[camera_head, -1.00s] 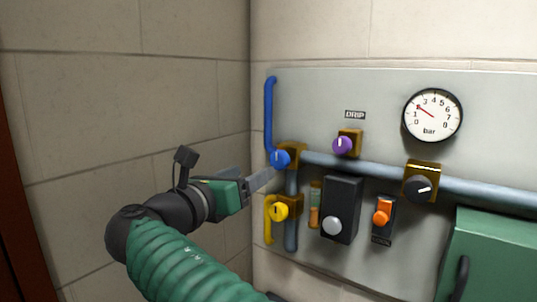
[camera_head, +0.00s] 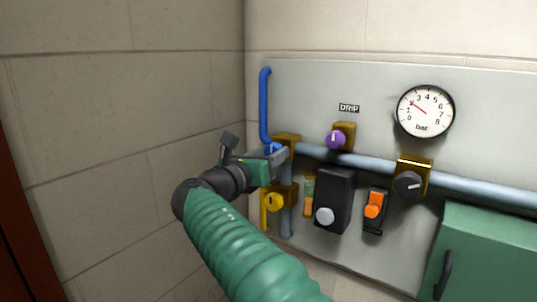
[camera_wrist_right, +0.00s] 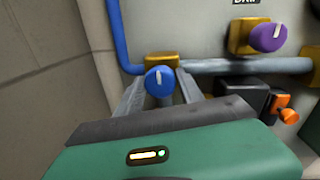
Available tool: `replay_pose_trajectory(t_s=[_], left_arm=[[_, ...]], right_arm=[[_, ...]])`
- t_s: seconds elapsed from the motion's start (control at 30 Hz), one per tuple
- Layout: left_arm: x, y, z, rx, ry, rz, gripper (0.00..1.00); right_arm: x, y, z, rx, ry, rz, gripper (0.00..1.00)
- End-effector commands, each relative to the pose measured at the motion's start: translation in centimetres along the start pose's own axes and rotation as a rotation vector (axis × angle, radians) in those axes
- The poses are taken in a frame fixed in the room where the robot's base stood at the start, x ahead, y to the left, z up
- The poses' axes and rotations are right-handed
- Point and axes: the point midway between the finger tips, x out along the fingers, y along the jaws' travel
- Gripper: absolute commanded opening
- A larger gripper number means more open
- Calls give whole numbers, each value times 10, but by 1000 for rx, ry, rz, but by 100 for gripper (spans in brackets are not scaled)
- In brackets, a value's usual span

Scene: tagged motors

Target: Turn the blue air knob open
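The blue air knob (camera_wrist_right: 159,81) sits on a brass valve block (camera_wrist_right: 161,60) at the foot of a blue pipe. Its white mark points about straight up in the right wrist view. In the head view only a bit of the blue knob (camera_head: 272,148) shows, mostly behind the fingers. My right gripper (camera_head: 277,155) is at the knob. In the right wrist view its two fingers (camera_wrist_right: 160,92) stand apart, one on each side of the knob, with a small gap showing. My left gripper is not in view.
A yellow knob (camera_head: 274,202) lies just below my right gripper. A purple knob (camera_head: 335,140), a black box (camera_head: 334,190), an orange switch (camera_head: 374,205), a black knob (camera_head: 408,184) and a gauge (camera_head: 425,110) are to the right. A brick wall (camera_head: 120,130) stands at left.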

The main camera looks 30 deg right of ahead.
Motion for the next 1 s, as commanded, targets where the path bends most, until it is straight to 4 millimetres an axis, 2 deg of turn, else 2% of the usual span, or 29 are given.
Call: replay_pose_trajectory(t_s=[0.03,0.23,0.67,1.0], left_arm=[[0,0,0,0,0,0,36],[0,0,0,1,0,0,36],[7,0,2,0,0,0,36],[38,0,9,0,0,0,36]], right_arm=[[-1,3,0,-1,-1,8,27],[0,3,0,-2,-1,6,2],[0,4,-2,33,-4,7,2],[-1,4,-6,239,-26,4,2]])
